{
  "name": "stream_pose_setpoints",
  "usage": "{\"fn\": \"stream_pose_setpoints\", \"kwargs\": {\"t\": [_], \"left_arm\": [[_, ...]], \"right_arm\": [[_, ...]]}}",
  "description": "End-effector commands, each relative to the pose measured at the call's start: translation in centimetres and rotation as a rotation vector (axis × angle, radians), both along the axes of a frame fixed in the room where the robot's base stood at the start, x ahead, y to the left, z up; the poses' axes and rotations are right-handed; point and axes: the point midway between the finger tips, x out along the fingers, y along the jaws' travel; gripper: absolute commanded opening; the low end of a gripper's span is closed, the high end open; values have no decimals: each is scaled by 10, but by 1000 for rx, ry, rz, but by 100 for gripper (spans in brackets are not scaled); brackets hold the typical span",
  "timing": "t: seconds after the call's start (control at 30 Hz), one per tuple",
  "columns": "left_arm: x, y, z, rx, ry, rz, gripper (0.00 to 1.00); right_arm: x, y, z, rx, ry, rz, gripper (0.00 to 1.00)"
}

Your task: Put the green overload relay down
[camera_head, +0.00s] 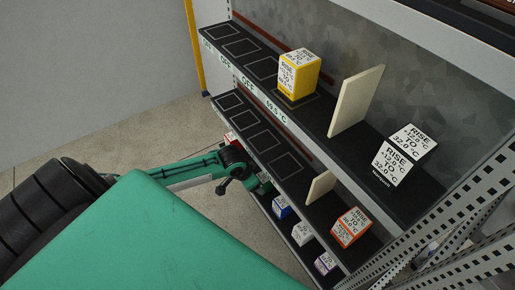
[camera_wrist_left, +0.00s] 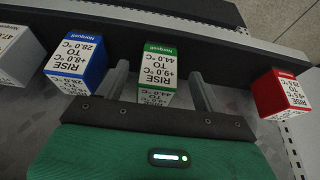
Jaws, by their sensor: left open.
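The green overload relay (camera_wrist_left: 158,72), a white-labelled box with a green top band, stands on the dark shelf in the left wrist view. My left gripper (camera_wrist_left: 163,88) is open, with one finger on each side of the relay and a visible gap at least on the right side. In the head view my left arm reaches down to the lower shelves, and its gripper is largely hidden behind the wrist. The relay cannot be made out clearly there. My right gripper is not in view.
A blue relay (camera_wrist_left: 76,66) stands close left of the left finger; a grey one (camera_wrist_left: 18,55) is beyond it. A red relay (camera_wrist_left: 280,94) stands to the right with free room between. Upper shelves hold a yellow relay (camera_head: 298,75), cream divider plates (camera_head: 356,101) and an orange relay (camera_head: 350,227).

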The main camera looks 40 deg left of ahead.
Motion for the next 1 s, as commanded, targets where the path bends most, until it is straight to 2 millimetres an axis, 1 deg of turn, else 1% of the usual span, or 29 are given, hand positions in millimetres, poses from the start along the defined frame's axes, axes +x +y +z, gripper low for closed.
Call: {"fn": "stream_pose_setpoints", "kwargs": {"t": [0.03, 0.23, 0.4, 0.57, 0.67, 0.77, 0.87, 0.9, 0.97, 1.0], "left_arm": [[-4, 2, 14, 2, -2, -3, 69], [-17, 8, 47, 2, -1, -1, 69], [-23, 10, 61, 1, 0, -1, 69], [-25, 9, 62, -1, 0, 1, 69], [-27, 4, 52, -7, 1, 8, 69], [-34, -6, 32, -14, 2, 23, 69], [-48, -21, -1, -22, 9, 53, 69], [-56, -28, -15, -23, 14, 66, 69], [-69, -37, -36, -21, 24, 89, 69], [-80, -43, -50, -17, 34, 102, 69]], "right_arm": [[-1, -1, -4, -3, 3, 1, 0], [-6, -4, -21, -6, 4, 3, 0], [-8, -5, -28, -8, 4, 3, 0], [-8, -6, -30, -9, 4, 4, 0], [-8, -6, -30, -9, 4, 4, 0], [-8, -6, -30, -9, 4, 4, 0], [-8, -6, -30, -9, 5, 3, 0], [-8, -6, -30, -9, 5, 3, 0], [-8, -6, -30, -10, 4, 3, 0], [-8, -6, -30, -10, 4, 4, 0]]}}
